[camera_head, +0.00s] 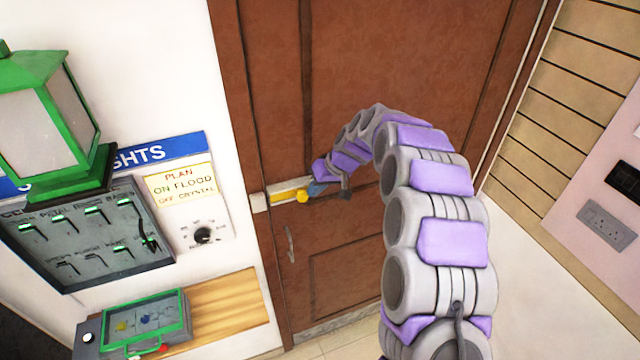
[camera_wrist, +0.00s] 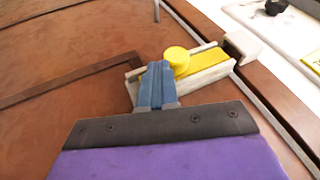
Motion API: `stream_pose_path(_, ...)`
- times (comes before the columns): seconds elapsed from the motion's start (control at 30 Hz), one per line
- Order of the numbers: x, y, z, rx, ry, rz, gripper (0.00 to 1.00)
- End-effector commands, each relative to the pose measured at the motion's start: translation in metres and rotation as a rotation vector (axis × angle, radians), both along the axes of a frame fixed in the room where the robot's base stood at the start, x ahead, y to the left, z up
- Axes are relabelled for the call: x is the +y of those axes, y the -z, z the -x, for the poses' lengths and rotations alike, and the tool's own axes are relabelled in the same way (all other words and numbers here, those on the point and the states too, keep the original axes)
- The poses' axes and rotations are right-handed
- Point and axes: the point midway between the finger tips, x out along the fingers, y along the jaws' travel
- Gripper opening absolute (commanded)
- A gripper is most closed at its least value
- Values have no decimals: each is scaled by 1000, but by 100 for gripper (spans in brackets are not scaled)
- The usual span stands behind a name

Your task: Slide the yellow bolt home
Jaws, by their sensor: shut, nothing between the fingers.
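The yellow bolt (camera_head: 288,196) lies in a pale housing on the brown door (camera_head: 345,230), near the door's left edge. In the wrist view the bolt (camera_wrist: 208,66) has a round yellow knob (camera_wrist: 177,58) standing up from it. A pale keeper block (camera_wrist: 241,46) sits at the bolt's far end, on the frame side. My gripper (camera_head: 316,188) is at the bolt's right end in the head view. Its blue fingers (camera_wrist: 157,84) are together and empty, right beside the knob. I cannot tell whether they touch it. They hide part of the housing.
A door handle (camera_head: 290,245) is below the bolt. Left of the door are a switch panel (camera_head: 85,232), a rotary dial (camera_head: 202,235), a green lantern (camera_head: 45,120) and a green-framed box (camera_head: 145,322). A socket plate (camera_head: 606,225) is on the right wall.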

Motion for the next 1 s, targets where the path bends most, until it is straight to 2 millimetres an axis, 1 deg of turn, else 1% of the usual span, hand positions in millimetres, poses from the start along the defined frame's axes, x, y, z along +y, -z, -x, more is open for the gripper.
stream_pose_path(0.23,0,0,0,0,0,0,0)
stream_pose_path(0.33,5,1,2,0,-1,0,0)
stream_pose_path(0.47,21,2,10,-2,-3,1,0)
stream_pose_path(0.6,46,3,22,-3,-4,2,0)
stream_pose_path(0.67,51,2,25,-4,-2,2,0)
stream_pose_path(1.0,54,0,26,0,-1,1,0)
